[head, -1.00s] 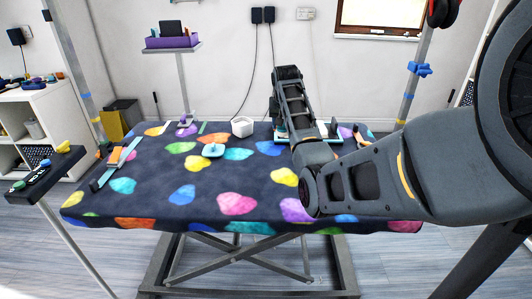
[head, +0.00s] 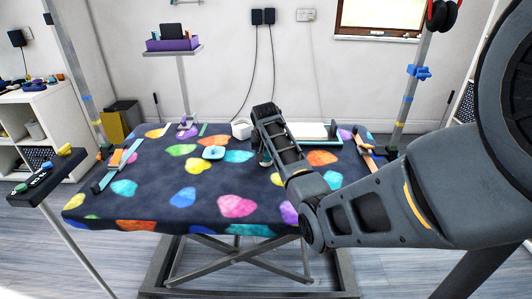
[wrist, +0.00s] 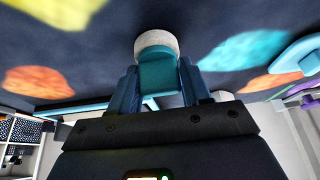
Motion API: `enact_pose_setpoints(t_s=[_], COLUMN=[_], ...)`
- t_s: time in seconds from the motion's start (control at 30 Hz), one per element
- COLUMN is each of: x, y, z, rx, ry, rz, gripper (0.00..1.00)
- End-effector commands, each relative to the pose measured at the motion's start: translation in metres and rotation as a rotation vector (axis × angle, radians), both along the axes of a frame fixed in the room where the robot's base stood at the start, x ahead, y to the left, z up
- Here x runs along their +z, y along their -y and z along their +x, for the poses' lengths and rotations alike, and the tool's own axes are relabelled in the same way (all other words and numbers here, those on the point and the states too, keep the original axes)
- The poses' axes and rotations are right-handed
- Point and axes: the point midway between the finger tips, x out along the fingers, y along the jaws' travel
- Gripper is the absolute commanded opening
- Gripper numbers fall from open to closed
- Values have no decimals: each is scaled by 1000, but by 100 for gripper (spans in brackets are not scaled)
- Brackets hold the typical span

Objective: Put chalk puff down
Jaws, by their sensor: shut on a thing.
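The chalk puff (wrist: 157,42) is a white round pad on a teal handle. In the wrist view my gripper (wrist: 157,88) is shut on that handle, with a blue finger on each side. The pad points out past the fingertips, close to the patterned table cover (wrist: 105,45); I cannot tell whether it touches. In the head view my gripper (head: 264,161) is low over the middle back of the table, and my arm hides most of it and the puff.
A teal dish-like thing (head: 213,152) lies left of my gripper. A small white pot (head: 241,129) stands behind it. A pale flat board (head: 308,132) lies at the back right. Long narrow items (head: 120,160) lie along the left edge. The front of the cover (head: 160,209) is clear.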

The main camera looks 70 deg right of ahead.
Motion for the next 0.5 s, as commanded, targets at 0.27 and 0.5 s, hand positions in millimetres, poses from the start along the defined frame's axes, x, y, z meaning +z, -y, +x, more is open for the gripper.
enact_pose_setpoints(t_s=[0.27, 0.5], x=[-2, -2], y=[0, 0], z=[0, 0], rx=[0, 0], ry=[1, 0], rz=[0, 0], gripper=[52, 73])
